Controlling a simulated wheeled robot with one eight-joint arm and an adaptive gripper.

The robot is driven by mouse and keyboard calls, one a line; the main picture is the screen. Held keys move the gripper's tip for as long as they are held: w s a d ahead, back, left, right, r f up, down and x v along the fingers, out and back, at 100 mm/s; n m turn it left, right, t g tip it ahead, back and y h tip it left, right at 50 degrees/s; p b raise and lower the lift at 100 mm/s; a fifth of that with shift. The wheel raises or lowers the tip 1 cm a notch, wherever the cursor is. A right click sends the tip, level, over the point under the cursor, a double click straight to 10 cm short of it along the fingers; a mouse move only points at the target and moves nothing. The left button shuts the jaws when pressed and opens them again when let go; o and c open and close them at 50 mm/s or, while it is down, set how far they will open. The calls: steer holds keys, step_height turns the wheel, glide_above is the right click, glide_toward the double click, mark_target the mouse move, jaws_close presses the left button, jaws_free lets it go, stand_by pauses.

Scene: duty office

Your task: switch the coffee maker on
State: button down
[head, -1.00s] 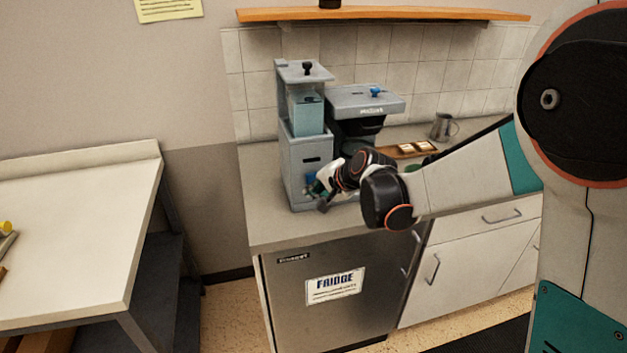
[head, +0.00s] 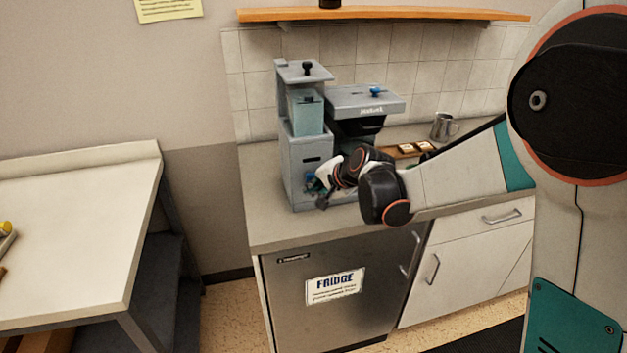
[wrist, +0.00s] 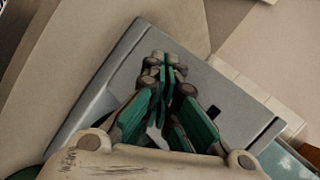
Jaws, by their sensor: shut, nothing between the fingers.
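The grey coffee maker (head: 300,150) stands upright on the counter, with a clear bluish tank on its left part and a brewing head (head: 366,100) with a blue knob on its right part. My gripper (head: 316,188) is at the lower front of the left part. In the wrist view the grey front panel (wrist: 100,90) fills the middle, and my gripper (wrist: 165,62) is shut and empty with its fingertips against or very near it. A small dark slot (wrist: 213,111) shows on the panel. Whatever lies behind the fingertips is hidden.
The counter (head: 265,225) sits above a fridge (head: 300,310) with a paper label. A metal jug (head: 443,126) and a brown tray (head: 402,152) are to the right of the machine. A wooden shelf (head: 400,14) hangs above. A white table (head: 80,220) stands at left.

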steer(key=shift+w+a, duration=0.15)
steer(key=shift+w, duration=0.3)
stand_by(0.4)
steer(key=shift+s, duration=0.2)
steer(key=shift+s+d, duration=0.3)
steer(key=shift+s, duration=0.45)
steer(key=shift+s+d, duration=0.25)
steer(key=shift+s, duration=0.7)
steer(key=shift+s+d, duration=0.3)
steer(key=shift+s, duration=0.65)
steer(key=shift+s+d, duration=0.25)
steer(key=shift+s, duration=0.7)
